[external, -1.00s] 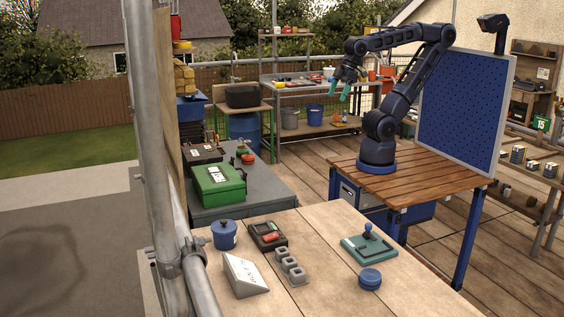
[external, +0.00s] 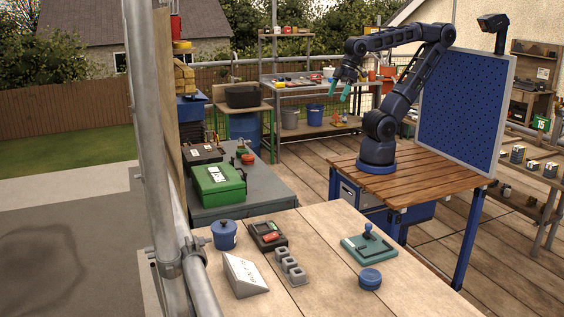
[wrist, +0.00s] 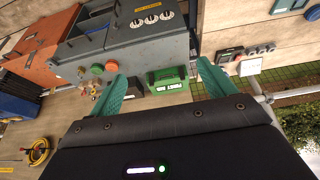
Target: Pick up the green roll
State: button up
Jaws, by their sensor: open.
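My gripper (external: 346,90) is open and empty, raised above the floor in front of the rear workbench in the external view. In the wrist view its two teal fingers (wrist: 160,78) stand wide apart. A small round green thing (wrist: 112,66) shows just beyond the left finger, beside a round orange one; I cannot tell if it is the green roll. The external view has a small greenish object (external: 242,147) at the far end of the grey bench; its shape is too small to tell. No green roll is clearly recognisable.
A green case (external: 218,186) and a dark case (external: 202,153) sit on the grey bench (external: 270,189). The wooden table (external: 330,225) in front holds a blue pot, grey blocks and a teal plate. A blue pegboard (external: 462,105) stands behind my arm.

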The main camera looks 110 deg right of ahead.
jog(key=w+d+f+m+g, duration=0.1)
jog(key=w+d+m, duration=0.15)
jog(key=w, duration=0.25)
jog(key=w+d+f+m, duration=0.2)
jog(key=w+d, duration=0.1)
jog(key=w, duration=0.3)
jog(key=m+g+h, duration=0.4)
jog(key=m+h, duration=0.2)
jog(key=m, duration=0.8)
send_near(242, 150)
jog(key=shift+n, duration=0.25)
jog(key=x, duration=0.4)
jog(key=shift+s+d+f, duration=0.15)
jog(key=shift+s+f, duration=0.05)
jog(key=shift+s, duration=0.2)
jog(key=shift+w+x, duration=0.15)
jog(key=shift+x, duration=1.25)
jog(key=shift+w+x, duration=0.15)
jog(key=shift+x, duration=1.3)
jog(key=c, duration=1.1)
